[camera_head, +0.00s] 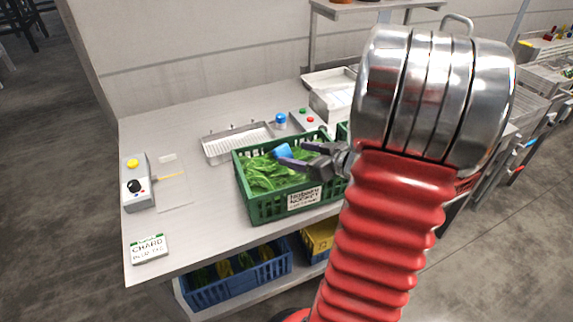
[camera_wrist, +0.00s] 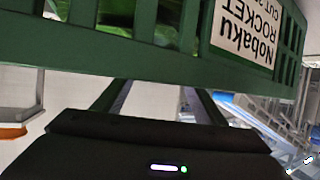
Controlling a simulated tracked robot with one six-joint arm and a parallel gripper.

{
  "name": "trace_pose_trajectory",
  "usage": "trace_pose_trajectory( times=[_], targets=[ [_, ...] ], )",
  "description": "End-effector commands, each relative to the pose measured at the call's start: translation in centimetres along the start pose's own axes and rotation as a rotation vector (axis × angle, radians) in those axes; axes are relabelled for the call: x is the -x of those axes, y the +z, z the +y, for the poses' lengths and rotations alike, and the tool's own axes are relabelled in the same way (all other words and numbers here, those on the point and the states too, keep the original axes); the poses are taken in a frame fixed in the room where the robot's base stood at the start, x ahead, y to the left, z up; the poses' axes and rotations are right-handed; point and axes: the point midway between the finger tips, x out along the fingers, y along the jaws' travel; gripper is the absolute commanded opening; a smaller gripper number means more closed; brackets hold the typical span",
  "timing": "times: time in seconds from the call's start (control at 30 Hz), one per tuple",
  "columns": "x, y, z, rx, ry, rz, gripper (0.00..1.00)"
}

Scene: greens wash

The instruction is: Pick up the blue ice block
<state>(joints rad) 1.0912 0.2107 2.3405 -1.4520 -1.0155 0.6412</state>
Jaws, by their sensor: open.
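The blue ice block (camera_head: 283,151) lies on leafy greens (camera_head: 264,174) inside the green crate (camera_head: 250,208) on the counter. I cannot make it out in the wrist view. My gripper (camera_head: 301,155) is open, with its fingertips over the crate, just right of the block in the head view. I see nothing between the fingers, and I cannot tell whether a finger touches the block. In the wrist view my gripper (camera_wrist: 158,88) shows two spread fingers under the crate's wall (camera_wrist: 150,50), which appears upside down with its white label.
A white perforated tray (camera_head: 235,143) and a blue-topped object (camera_head: 280,121) stand behind the crate. A control box (camera_head: 135,185) and a chard sign (camera_head: 148,249) are at left. The counter between them and the crate is mostly clear. A blue crate (camera_head: 240,278) sits below.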

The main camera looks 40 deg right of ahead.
Motion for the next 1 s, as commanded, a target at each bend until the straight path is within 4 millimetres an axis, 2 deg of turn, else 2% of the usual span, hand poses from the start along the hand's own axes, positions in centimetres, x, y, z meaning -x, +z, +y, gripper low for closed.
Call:
trace_pose_trajectory(
  times=[0.2,0.37,0.93,1.0],
  targets=[
    [-2.8,0.1,-0.3,0.000,-0.003,-0.001,0.65],
    [-4.1,0.1,-0.3,0.000,-0.002,-0.001,0.65],
    [-4.3,0.1,-0.2,0.000,0.000,-0.001,0.65],
    [-4.3,0.1,-0.2,0.000,0.000,-0.001,0.60]
  ],
)
